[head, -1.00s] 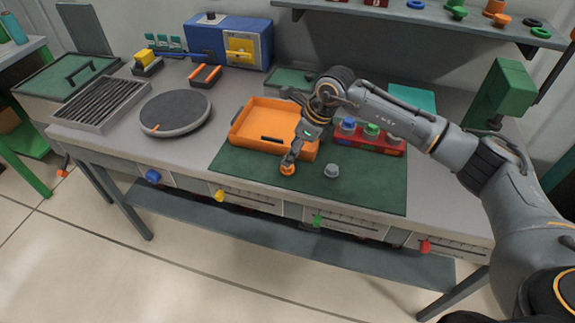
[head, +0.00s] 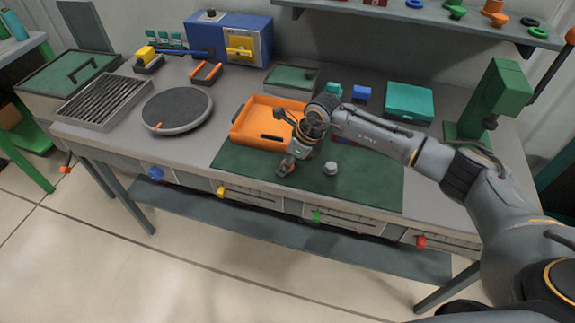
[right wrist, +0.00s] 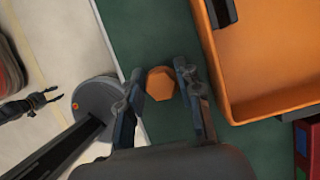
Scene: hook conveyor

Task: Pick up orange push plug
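The orange push plug (right wrist: 160,83) shows in the right wrist view as a faceted orange top over the green mat (right wrist: 176,22). My right gripper (right wrist: 160,75) has its two fingers apart, one on each side of the plug and very near it. In the head view my right gripper (head: 286,168) is low over the green mat (head: 360,188), and it hides the plug. A small dark gripper shape (right wrist: 35,103), seemingly my left one, shows at the left of the right wrist view; its fingers are too small to judge.
An orange tray (head: 246,138) lies just behind my right gripper. A grey plug (head: 330,168) stands on the mat to the right. A red block (right wrist: 312,140) shows beyond the tray. A round grey turntable (head: 177,108) is to the left. The mat's front right is clear.

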